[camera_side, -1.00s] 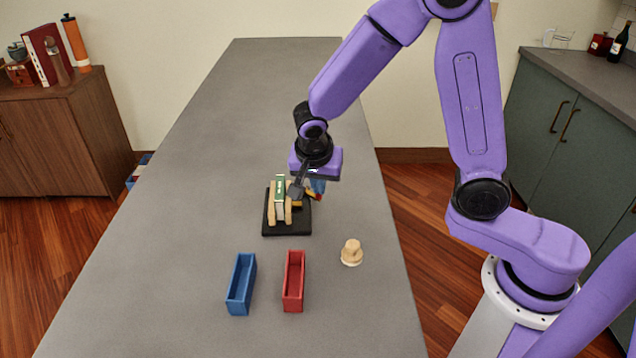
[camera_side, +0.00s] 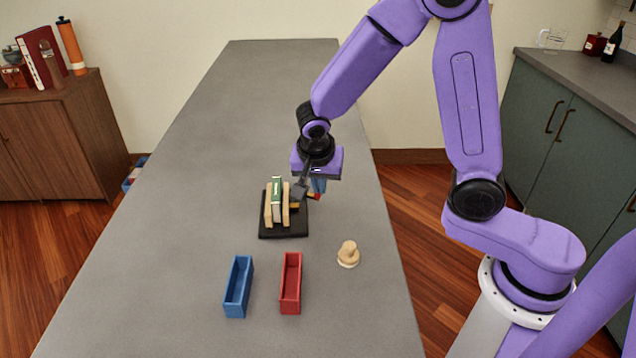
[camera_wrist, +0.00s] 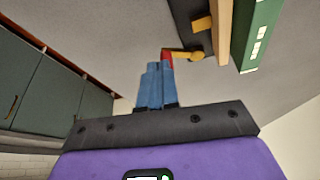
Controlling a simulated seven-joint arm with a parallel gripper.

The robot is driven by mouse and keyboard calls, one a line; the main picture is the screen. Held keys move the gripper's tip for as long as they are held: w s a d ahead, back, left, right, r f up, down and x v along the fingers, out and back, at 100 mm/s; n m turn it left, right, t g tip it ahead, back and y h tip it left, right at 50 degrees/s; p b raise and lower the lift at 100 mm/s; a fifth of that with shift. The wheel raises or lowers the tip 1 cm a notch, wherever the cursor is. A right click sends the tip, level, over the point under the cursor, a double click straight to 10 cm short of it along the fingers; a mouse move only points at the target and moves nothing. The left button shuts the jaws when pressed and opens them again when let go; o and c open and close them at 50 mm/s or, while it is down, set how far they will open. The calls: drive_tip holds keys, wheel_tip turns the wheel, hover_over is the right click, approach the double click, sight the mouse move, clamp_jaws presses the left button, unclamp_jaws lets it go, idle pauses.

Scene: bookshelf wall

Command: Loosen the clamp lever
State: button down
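A clamp with two pale wooden jaws (camera_side: 268,208) stands on a black base (camera_side: 283,230) and holds a green and white book (camera_side: 277,198) upright between the jaws. The book also shows at the top right of the wrist view (camera_wrist: 252,40). The yellow clamp lever (camera_wrist: 190,55) sticks out from the clamp's right side and ends in a red tip (camera_wrist: 167,57). My gripper (camera_wrist: 160,66) has its blue fingers close together, with no clear gap. The red tip lies against the right finger's end. In the side view my gripper (camera_side: 318,185) partly hides the lever.
A blue open box (camera_side: 238,287) and a red open box (camera_side: 291,283) stand in front of the clamp. A pale wooden knobbed piece (camera_side: 348,254) stands to the right, near the table's edge. The grey table (camera_side: 180,230) is clear to the left and behind.

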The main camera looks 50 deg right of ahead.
drive_tip(key=shift+d, duration=0.85)
drive_tip(key=shift+w+d, duration=0.2)
drive_tip(key=shift+d, duration=0.1)
idle(0.4)
drive_tip(key=s+d+v, duration=0.1)
drive_tip(key=v, duration=0.9)
idle(0.4)
